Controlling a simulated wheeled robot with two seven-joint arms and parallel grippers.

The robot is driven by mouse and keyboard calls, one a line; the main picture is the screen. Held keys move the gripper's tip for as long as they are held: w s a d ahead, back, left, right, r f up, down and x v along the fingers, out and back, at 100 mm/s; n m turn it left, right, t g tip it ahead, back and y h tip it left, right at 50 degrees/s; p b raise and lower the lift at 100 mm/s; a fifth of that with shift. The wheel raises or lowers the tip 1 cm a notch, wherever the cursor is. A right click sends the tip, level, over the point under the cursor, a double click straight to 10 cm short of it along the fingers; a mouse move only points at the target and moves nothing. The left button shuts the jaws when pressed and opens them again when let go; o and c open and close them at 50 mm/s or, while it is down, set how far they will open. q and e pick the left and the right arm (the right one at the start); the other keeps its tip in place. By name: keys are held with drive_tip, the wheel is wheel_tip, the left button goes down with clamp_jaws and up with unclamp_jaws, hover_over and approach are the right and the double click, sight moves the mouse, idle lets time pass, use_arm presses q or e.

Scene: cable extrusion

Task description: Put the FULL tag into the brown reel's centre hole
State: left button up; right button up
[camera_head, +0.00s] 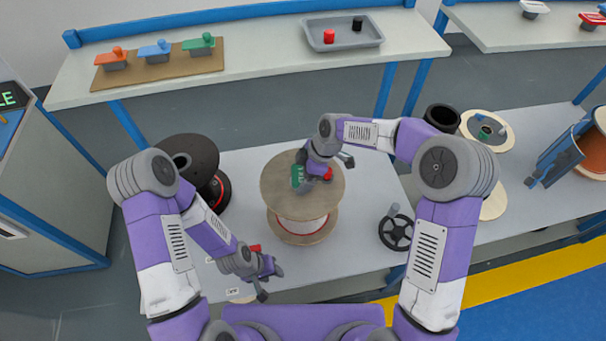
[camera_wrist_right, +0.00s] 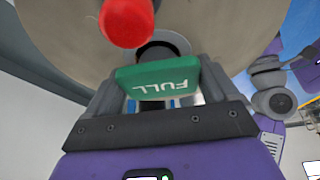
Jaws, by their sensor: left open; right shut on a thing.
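The brown reel (camera_head: 302,229) stands upright on the table in front of me, its round top flange facing up. The green FULL tag (camera_wrist_right: 157,82) sits between the fingers of my right gripper (camera_head: 309,174), which is shut on it. In the head view the tag (camera_head: 297,176) shows over the reel's top. In the right wrist view the reel's dark centre hole (camera_wrist_right: 163,48) shows just beyond the tag, partly hidden by it; I cannot tell whether they touch. My left gripper (camera_head: 270,283) is open and empty near the table's front edge, left of the reel.
A red cylinder (camera_wrist_right: 126,20) is on or above the reel's top, close to the tag. A dark reel (camera_head: 188,156) stands to the left, and a black handwheel (camera_head: 396,232) lies to the right. The back bench holds coloured stamps and a grey tray (camera_head: 352,40).

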use_arm(q)
drive_tip(key=shift+a+f, duration=0.1)
drive_tip(key=shift+f, duration=0.1)
use_arm(e)
drive_tip(key=shift+s+d+f, duration=0.1)
drive_tip(key=shift+d+f, duration=0.15)
drive_tip(key=shift+f, duration=0.25)
drive_tip(key=shift+s+d+f, duration=0.1)
drive_tip(key=shift+d+f, duration=0.1)
drive_tip(key=shift+f, duration=0.25)
use_arm(q)
drive_tip(key=shift+r, duration=0.1)
use_arm(e)
drive_tip(key=shift+w+r, duration=0.1)
drive_tip(key=shift+r, duration=0.1)
use_arm(q)
drive_tip(key=shift+w+r+p, duration=0.15)
drive_tip(key=shift+r+p, duration=0.25)
drive_tip(key=shift+p, duration=0.1)
use_arm(e)
drive_tip(key=shift+w+r, duration=0.15)
drive_tip(key=shift+r, duration=0.45)
drive_tip(key=shift+a+r, duration=0.15)
drive_tip(key=shift+r, duration=0.05)
drive_tip(key=shift+a, duration=0.3)
use_arm(q)
drive_tip(key=shift+f+b, duration=0.35)
use_arm(e)
drive_tip(key=shift+f, duration=0.45)
